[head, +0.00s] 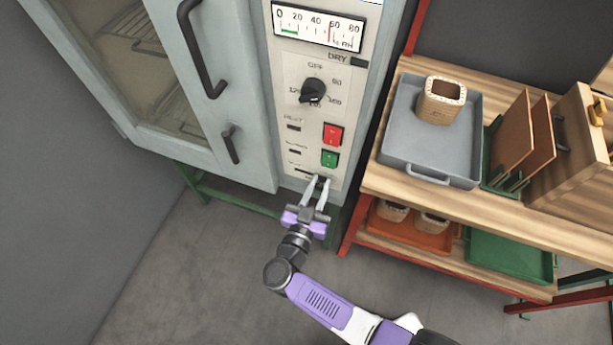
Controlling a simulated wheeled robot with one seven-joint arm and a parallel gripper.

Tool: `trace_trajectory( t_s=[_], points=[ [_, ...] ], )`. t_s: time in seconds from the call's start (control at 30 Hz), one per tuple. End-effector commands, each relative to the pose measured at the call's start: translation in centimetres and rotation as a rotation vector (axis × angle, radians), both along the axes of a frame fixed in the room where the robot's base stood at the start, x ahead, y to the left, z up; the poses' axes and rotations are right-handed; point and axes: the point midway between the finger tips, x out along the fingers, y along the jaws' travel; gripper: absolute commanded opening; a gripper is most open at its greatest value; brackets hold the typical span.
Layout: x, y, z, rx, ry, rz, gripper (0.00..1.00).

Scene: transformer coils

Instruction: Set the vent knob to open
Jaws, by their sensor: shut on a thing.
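My gripper (319,181) reaches up to the bottom of the oven's control panel (298,134), below the green button. Its two pale fingers are shut on what appears to be the small vent knob, at the right end of a short dark slot (302,171). The fingertips hide the knob, and its setting cannot be read. The small lettering beside the slot is too blurred to read.
Above are a green button (330,158), a red button (333,134) and a black dial (313,91). The oven door (205,120) with its handles is left. A wooden bench (463,190) with a grey tray (428,149) stands close on the right. Floor is clear lower left.

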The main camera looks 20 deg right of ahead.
Motion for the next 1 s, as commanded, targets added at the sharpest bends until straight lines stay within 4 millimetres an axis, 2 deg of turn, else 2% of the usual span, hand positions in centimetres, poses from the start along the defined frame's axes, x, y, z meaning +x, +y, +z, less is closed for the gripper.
trace_trajectory(
  t_s=[0.3,0.33,0.43,0.77,1.0],
  points=[
    [-0.5,-0.3,-0.1,-0.004,-0.001,-0.006,0.0],
    [-0.5,-0.4,-0.1,-0.004,0.0,-0.007,0.25],
    [-0.5,-0.4,-0.1,-0.004,0.001,-0.007,0.44],
    [-0.4,-0.2,0.0,-0.002,-0.001,-0.003,0.44],
    [-2.5,2.0,-0.2,-0.001,-0.001,-0.001,0.44]
  ],
)
